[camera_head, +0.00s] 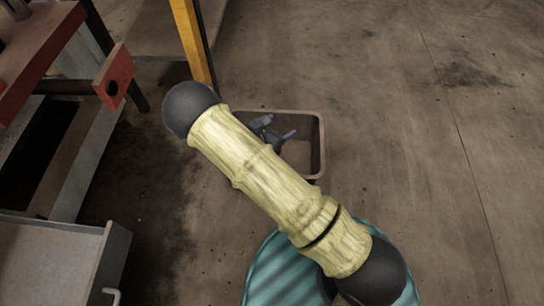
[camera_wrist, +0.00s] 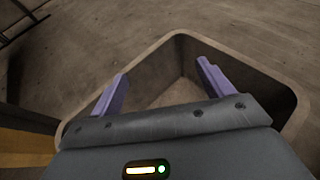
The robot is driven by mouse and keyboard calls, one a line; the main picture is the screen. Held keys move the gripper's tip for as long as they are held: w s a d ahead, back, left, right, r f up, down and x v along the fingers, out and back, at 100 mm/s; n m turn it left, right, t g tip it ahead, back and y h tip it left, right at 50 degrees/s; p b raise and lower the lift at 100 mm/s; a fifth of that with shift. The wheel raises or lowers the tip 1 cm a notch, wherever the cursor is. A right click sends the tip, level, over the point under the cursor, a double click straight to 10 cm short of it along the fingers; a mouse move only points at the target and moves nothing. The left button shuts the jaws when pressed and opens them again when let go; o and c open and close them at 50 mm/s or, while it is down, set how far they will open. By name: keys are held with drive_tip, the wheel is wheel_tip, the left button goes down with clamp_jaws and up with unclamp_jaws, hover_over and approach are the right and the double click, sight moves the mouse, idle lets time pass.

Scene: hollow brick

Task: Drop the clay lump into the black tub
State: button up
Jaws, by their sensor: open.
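A tub (camera_head: 321,150) stands on the floor near the middle of the head view, partly behind my arm. It looks brown-grey rather than black. In the wrist view the tub (camera_wrist: 283,92) fills the middle and right, and the part of its floor that shows looks empty. My gripper (camera_wrist: 162,70) is open, its two purple fingers wide apart over the tub's opening with nothing between them. In the head view my gripper (camera_head: 289,134) shows small above or inside the tub; its exact height is unclear. I see no clay lump in either view; part of the tub's inside is hidden.
A workbench with a red edge (camera_head: 40,62) and a yellow post (camera_head: 190,40) stand at the upper left. A grey metal cabinet or drawer (camera_head: 50,262) is at the lower left. The concrete floor (camera_head: 430,150) on the right is clear.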

drive_tip(key=p+v, duration=0.8)
drive_tip(key=v, duration=0.9)
drive_tip(key=shift+s, duration=0.15)
idle(0.3)
